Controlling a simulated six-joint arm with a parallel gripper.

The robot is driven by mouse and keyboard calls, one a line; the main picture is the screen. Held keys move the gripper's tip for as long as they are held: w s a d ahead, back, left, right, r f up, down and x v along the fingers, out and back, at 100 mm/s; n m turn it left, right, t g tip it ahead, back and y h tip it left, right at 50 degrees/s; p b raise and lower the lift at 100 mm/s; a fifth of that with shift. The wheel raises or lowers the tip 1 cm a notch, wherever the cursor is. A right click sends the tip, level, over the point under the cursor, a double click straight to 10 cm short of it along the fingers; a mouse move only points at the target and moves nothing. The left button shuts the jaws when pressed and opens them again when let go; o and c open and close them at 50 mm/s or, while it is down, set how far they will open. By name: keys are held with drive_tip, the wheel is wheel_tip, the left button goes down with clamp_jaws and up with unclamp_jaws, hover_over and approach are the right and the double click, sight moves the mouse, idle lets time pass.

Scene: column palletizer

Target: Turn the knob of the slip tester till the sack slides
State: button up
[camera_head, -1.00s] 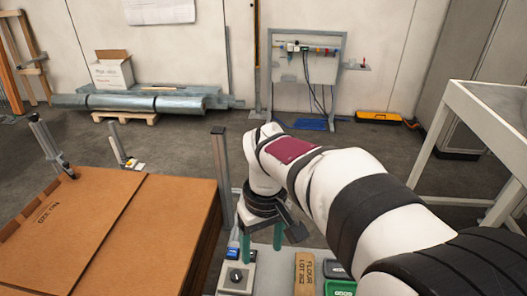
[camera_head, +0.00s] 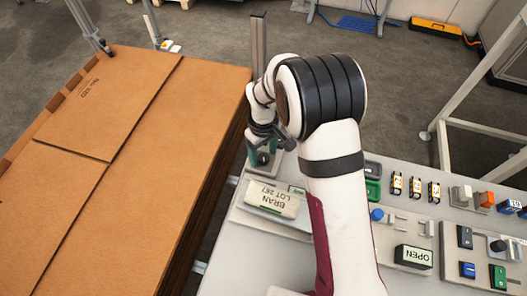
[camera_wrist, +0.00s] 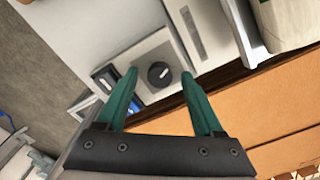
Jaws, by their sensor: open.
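In the wrist view, the slip tester (camera_wrist: 152,52) is a light grey box with a round dark knob (camera_wrist: 159,74) bearing a white mark. My gripper (camera_wrist: 159,72) is open; its two green fingers reach toward the knob, one tip on each side of it in the picture. I cannot tell whether the tips are level with the knob or above it. In the head view my gripper (camera_head: 263,157) is beyond a pale sack (camera_head: 272,198) marked BRAN LOT 267, which lies on a light plate. My gripper and arm mostly hide the tester's knob end there.
A large brown carton stack (camera_head: 120,190) stands close to the left of the bench, with an upright post (camera_head: 258,50) beyond my gripper. The bench top (camera_head: 235,280) holds an OPEN sign (camera_head: 413,256), small marked blocks and switch boxes to the right of my arm.

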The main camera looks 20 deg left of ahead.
drive_tip(key=shift+f, duration=0.1)
clamp_jaws()
idle(0.3)
drive_tip(key=m, duration=0.5)
drive_tip(key=shift+m, duration=0.4)
drive_tip(key=m, duration=0.6)
idle(0.4)
unclamp_jaws()
